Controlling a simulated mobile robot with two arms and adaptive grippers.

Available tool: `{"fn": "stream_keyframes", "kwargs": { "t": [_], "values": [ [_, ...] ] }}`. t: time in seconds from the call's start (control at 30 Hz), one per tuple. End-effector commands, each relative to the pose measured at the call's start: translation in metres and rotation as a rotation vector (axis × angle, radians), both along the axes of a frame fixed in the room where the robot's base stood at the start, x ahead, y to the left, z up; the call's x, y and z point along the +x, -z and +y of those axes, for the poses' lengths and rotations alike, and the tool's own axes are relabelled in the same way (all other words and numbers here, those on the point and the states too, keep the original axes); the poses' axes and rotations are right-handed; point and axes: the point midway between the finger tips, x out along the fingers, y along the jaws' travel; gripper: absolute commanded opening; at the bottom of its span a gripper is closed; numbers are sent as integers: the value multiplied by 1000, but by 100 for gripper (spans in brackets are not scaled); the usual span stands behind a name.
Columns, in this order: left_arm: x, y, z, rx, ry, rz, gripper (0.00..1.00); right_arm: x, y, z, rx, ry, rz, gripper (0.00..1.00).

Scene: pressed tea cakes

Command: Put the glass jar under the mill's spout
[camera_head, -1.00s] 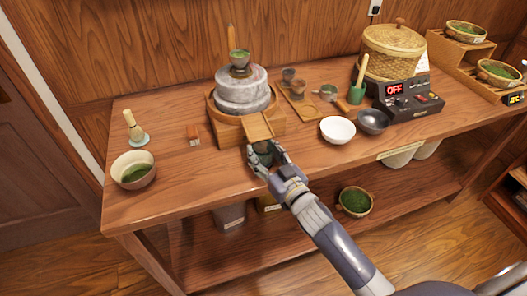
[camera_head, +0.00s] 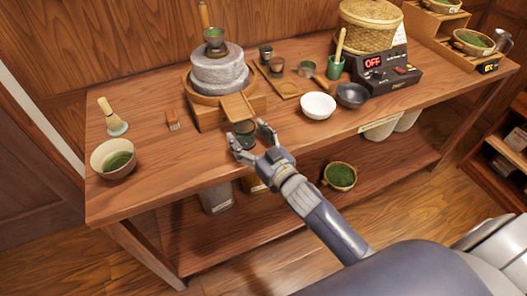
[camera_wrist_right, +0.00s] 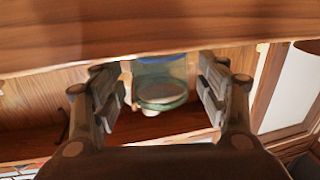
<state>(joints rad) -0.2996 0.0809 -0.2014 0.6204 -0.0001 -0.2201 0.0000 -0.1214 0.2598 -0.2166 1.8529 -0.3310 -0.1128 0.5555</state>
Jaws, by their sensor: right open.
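The stone mill (camera_head: 220,72) stands on its wooden base, and a sloping wooden spout (camera_head: 238,106) points to the front. The small dark greenish glass jar (camera_head: 245,130) stands at the spout's lower end, near the table's front edge. Whether it is fully under the lip I cannot tell. My right gripper (camera_head: 252,141) is open just in front of the jar, one finger to each side. The right wrist view shows the jar (camera_wrist_right: 160,95) between the spread fingers (camera_wrist_right: 161,92), with a gap on both sides. My left gripper is not in view.
A white bowl (camera_head: 318,105) and a dark bowl (camera_head: 351,95) stand right of the jar. A control box (camera_head: 386,70) reading OFF is further right.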

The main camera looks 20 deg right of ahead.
Motion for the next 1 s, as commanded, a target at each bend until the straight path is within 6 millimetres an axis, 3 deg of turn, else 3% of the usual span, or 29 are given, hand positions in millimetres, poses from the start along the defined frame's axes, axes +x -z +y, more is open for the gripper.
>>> {"fn": "stream_keyframes", "kwargs": {
  "t": [0.3, 0.5, 0.7, 1.0],
  "values": [
    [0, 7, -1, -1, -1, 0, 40, -57, 2, -13, -1, 0, 3, 68],
    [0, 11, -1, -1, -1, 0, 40, -84, 2, -19, 1, 1, 2, 68],
    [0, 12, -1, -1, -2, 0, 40, -98, 1, -22, -1, 0, 0, 68],
    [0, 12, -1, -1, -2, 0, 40, -100, 0, -22, -1, 0, 0, 68]
  ]
}}
